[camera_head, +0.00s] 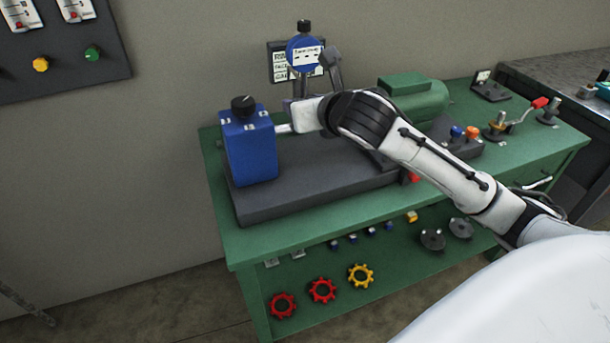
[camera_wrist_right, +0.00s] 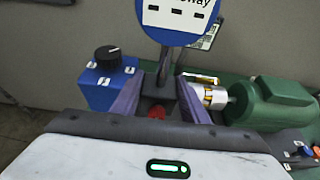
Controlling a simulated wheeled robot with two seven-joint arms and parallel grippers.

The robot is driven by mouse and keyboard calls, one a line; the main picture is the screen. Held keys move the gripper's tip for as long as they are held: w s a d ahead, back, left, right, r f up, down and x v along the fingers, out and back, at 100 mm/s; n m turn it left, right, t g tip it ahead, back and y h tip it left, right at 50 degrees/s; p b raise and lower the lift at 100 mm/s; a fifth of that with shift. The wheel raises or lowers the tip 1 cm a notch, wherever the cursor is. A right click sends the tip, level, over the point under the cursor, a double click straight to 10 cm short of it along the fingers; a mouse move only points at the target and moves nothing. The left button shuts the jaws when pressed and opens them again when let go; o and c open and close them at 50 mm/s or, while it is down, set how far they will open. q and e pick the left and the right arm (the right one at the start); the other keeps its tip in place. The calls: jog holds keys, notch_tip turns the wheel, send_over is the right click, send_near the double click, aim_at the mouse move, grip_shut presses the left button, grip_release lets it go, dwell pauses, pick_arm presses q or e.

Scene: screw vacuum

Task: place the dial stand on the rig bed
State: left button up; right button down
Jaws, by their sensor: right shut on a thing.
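The dial stand has a round blue dial (camera_head: 303,55) with a white label and a dark post. My right gripper (camera_head: 297,104) is shut on the post and holds the stand upright above the back of the rig bed. In the right wrist view, purple fingers (camera_wrist_right: 157,98) close on both sides of the dark post, with the blue dial (camera_wrist_right: 180,28) above. The rig bed (camera_head: 310,185) is a dark grey slab on the green bench. My wrist hides the stand's foot, so I cannot tell whether it touches the bed. My left gripper is out of view.
A blue box with a black knob (camera_head: 249,150) stands on the bed's left end. A green motor (camera_head: 414,100) is at the back right. A small sign (camera_head: 282,62) is behind the dial. Gears (camera_head: 322,290) lie on the lower shelf. The bed's front strip is clear.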

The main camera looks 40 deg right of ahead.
notch_tip(320, 180, down, 12)
jog(key=shift+d+f+b, duration=0.1)
jog(key=shift+f+b, duration=0.15)
jog(key=shift+b, duration=0.7)
jog(key=shift+w+f+b, duration=0.1)
jog(key=shift+f+b, duration=0.25)
jog(key=shift+f, duration=2)
jog(key=c, duration=1)
grip_release()
jog(key=shift+f, duration=0.25)
jog(key=shift+c, duration=0.2)
jog(key=v, duration=1.2)
jog(key=shift+p, duration=0.35)
